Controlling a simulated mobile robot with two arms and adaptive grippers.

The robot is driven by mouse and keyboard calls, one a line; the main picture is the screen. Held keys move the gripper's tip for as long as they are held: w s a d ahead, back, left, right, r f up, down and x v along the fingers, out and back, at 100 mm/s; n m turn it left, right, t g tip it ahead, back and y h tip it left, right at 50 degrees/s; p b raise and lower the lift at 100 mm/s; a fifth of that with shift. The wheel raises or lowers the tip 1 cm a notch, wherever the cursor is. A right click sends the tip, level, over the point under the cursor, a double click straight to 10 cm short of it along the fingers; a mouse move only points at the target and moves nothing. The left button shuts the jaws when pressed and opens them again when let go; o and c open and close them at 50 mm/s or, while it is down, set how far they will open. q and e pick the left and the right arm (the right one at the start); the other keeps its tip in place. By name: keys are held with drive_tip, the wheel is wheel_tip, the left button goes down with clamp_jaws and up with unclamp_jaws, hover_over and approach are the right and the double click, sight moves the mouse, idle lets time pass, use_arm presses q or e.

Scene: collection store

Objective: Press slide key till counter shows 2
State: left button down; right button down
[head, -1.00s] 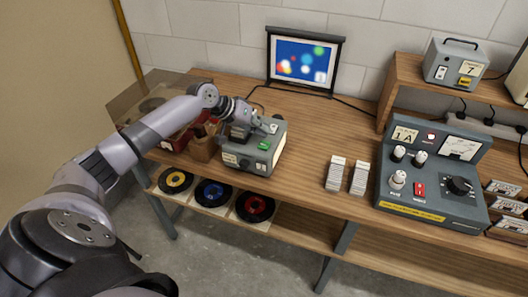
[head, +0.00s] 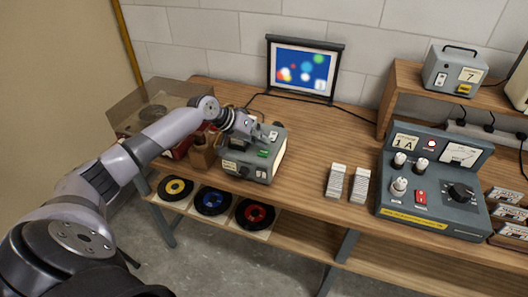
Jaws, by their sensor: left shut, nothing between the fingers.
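The slide projector, a grey box (head: 255,165), stands on the wooden bench left of centre. A green key or lamp (head: 264,153) shows on its top. A small white window (head: 262,174) on its front may be the counter; its digits are too small to read. My left gripper (head: 270,134) is shut and empty over the top of the box. I cannot tell whether its fingertips touch a key, and the gripper hides part of the top. The lit screen (head: 304,68) behind shows coloured blobs on blue. My right gripper is not in view.
Two stacks of white slides (head: 336,181) lie right of the box. A grey control panel (head: 425,212) stands farther right. A brown container (head: 203,150) and a clear-lidded case (head: 150,112) sit left, near my arm. Coloured reels (head: 213,196) lie on the lower shelf.

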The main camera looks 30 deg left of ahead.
sight(262, 150)
use_arm(q)
drive_tip(key=shift+f, duration=0.15)
idle(0.5)
drive_tip(key=shift+f, duration=0.3)
drive_tip(key=shift+f, duration=0.5)
idle(0.6)
drive_tip(key=shift+r, duration=0.1)
drive_tip(key=shift+r+p, duration=0.65)
drive_tip(key=shift+r, duration=0.15)
wheel_tip(262, 150, up, 5)
drive_tip(key=p, duration=0.4)
drive_tip(key=shift+r+p, duration=0.1)
drive_tip(key=shift+p, duration=0.25)
